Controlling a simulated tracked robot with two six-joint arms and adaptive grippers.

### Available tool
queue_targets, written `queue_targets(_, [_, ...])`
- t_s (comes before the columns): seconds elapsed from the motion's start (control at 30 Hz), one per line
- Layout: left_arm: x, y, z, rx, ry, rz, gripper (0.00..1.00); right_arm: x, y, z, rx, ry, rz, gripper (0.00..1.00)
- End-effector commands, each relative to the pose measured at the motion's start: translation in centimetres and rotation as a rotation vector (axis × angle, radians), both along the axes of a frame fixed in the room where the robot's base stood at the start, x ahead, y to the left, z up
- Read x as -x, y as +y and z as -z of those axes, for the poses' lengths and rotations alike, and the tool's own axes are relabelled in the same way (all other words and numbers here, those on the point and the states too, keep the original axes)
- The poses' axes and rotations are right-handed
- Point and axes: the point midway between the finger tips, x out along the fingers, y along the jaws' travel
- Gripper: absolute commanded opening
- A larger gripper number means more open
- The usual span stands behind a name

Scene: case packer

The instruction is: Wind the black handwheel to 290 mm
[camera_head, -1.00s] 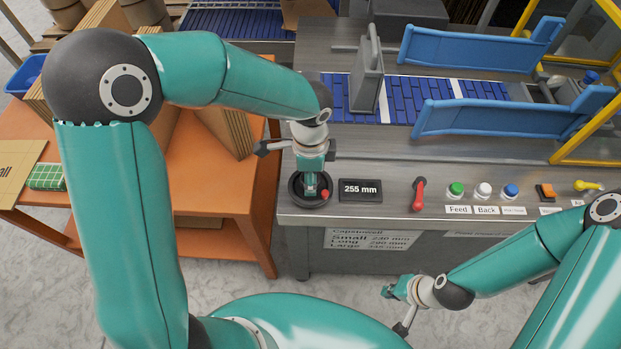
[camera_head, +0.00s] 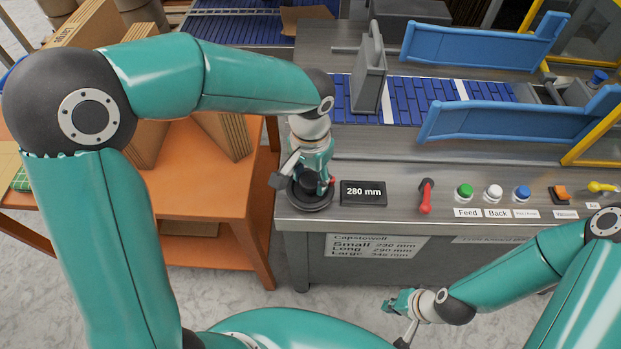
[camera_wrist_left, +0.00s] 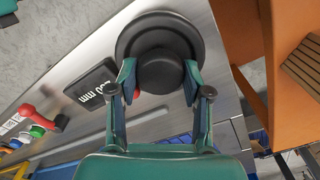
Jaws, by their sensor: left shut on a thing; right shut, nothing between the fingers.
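The black handwheel (camera_head: 297,197) sits at the left end of the grey machine panel, partly hidden under my left gripper. Its round rim (camera_wrist_left: 205,38) and black hub show in the left wrist view. My left gripper (camera_head: 316,190) points down at the wheel. In the left wrist view its fingers (camera_wrist_left: 160,78) stand on both sides of the hub and are shut on it. A bit of the red knob shows beside the fingers. The display (camera_head: 363,192) right of the wheel reads 280 mm. My right gripper (camera_head: 394,318) is shut and empty, low in front of the machine.
Right of the display are a red lever (camera_head: 426,197) and green (camera_head: 464,192), white and blue buttons. A label (camera_head: 372,245) below lists Small, Long and Large sizes, with Long apparently 290 mm. An orange table (camera_head: 203,180) with cardboard stands at left.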

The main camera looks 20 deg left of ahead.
Motion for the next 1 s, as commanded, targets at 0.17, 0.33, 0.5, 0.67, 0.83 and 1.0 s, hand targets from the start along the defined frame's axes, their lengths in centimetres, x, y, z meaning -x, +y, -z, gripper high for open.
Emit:
queue_targets(0.17, [-0.24, -0.03, -0.06, 0.003, -0.01, -0.14, 0.14, 0.0, 0.01, 0.75, 0.0, 0.0, 0.0, 0.0])
queue_targets(0.33, [-0.28, -0.02, -0.11, 0.003, -0.011, -0.239, 0.14, 0.01, 0.0, 1.09, 0.0, 0.0, 0.0, 0.0])
queue_targets(0.5, [-0.27, -0.02, -0.16, 0.002, -0.01, -0.299, 0.14, 0.0, 0.0, 1.27, 0.0, 0.0, 0.0, 0.0])
queue_targets(0.67, [-0.26, -0.02, -0.19, 0.003, -0.009, -0.323, 0.14, 0.0, 0.0, 1.34, 0.0, 0.0, 0.0, 0.0])
queue_targets(0.83, [-0.27, -0.02, -0.22, 0.003, -0.009, -0.329, 0.14, 0.0, 0.0, 1.33, 0.0, 0.0, 0.0, 0.0])
queue_targets(1.0, [-0.28, -0.02, -0.23, 0.004, -0.01, -0.328, 0.14, 0.0, 0.0, 1.33, 0.0, 0.0, 0.0, 0.0])
